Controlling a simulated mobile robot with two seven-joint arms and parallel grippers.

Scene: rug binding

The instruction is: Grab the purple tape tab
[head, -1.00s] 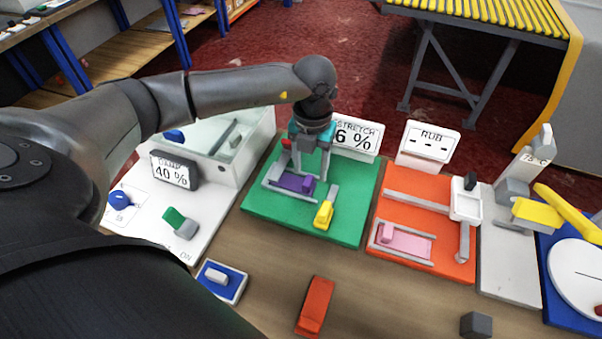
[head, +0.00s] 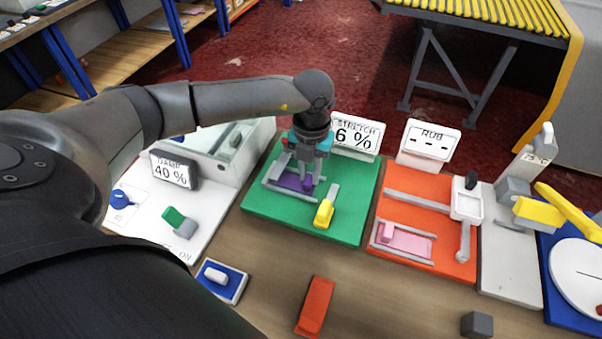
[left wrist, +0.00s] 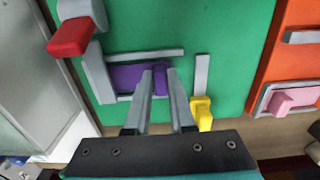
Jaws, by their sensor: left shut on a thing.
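The purple tape (head: 290,181) lies in a grey channel on the green board (head: 262,205), with its raised purple tab (head: 308,183) at the right end. My left gripper (head: 307,180) points down over the tab. In the left wrist view the purple tape (left wrist: 126,78) shows left of the fingers, and the tab (left wrist: 160,80) sits between the two fingertips (left wrist: 159,76). The left gripper is shut on the tab. My right gripper is not in view.
A yellow lever (head: 325,212) stands close to the right of the gripper. A red clamp handle (left wrist: 70,36) is left of the fingers. An orange board (head: 415,245) with a pink strip (head: 408,241) lies to the right.

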